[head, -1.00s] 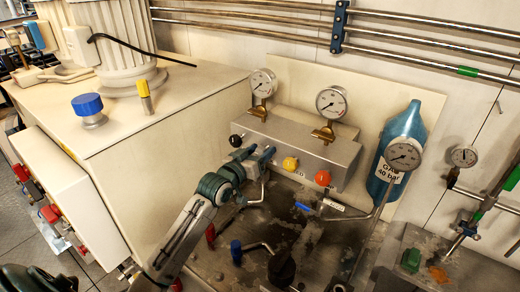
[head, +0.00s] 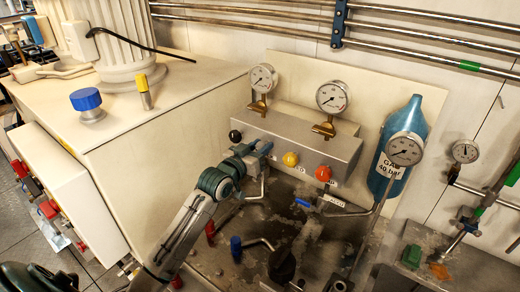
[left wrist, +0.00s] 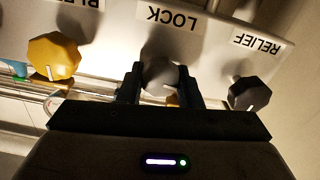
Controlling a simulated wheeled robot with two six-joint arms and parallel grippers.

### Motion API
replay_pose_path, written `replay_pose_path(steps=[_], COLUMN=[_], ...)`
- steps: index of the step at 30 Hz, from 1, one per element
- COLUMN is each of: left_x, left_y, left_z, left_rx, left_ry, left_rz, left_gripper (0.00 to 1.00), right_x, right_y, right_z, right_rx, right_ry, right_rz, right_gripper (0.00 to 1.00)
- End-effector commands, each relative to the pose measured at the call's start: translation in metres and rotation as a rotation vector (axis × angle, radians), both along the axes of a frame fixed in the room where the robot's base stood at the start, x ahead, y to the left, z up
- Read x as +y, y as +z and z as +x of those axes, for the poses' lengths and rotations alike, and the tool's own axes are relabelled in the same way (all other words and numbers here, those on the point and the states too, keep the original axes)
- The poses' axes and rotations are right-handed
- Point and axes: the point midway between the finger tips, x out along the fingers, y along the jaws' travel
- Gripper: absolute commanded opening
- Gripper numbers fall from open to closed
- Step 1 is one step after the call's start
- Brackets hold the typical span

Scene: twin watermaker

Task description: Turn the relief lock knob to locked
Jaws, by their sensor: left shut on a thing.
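The grey lock knob (left wrist: 162,76) sits by the LOCK label (left wrist: 168,17) on the panel face, between the yellow knob (left wrist: 53,58) and the black relief knob (left wrist: 250,93). My left gripper (left wrist: 160,85) has one finger on each side of the grey knob and is shut on it. In the head view my left gripper (head: 262,149) reaches the front of the metal panel (head: 300,135), just right of the black knob (head: 236,136); there it hides the grey knob. The knob's pointer position is not clear. My right gripper is not in view.
The yellow knob (head: 290,159) and an orange-red knob (head: 323,173) are right of the gripper. Two gauges (head: 332,97) stand above the panel. Pipes and a blue-handled valve (head: 303,202) lie below. A blue gas bottle (head: 409,120) stands at the right.

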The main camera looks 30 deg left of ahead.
Motion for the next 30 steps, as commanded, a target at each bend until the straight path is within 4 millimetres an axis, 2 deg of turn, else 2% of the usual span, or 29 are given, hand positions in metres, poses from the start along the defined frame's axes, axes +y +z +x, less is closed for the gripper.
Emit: replay_pose_path(steps=[9,30], left_x=[-0.001,-0.004], left_y=[-0.003,-0.003], left_z=[0.0,0.0], left_rx=[-0.039,-0.131], left_ry=[-0.001,0.0], left_rz=[0.265,0.926], left_gripper=[0.09,0.09], right_x=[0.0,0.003], right_y=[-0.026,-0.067], right_z=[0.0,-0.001], right_rx=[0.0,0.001], right_ry=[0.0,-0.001], right_rz=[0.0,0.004], right_gripper=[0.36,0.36])
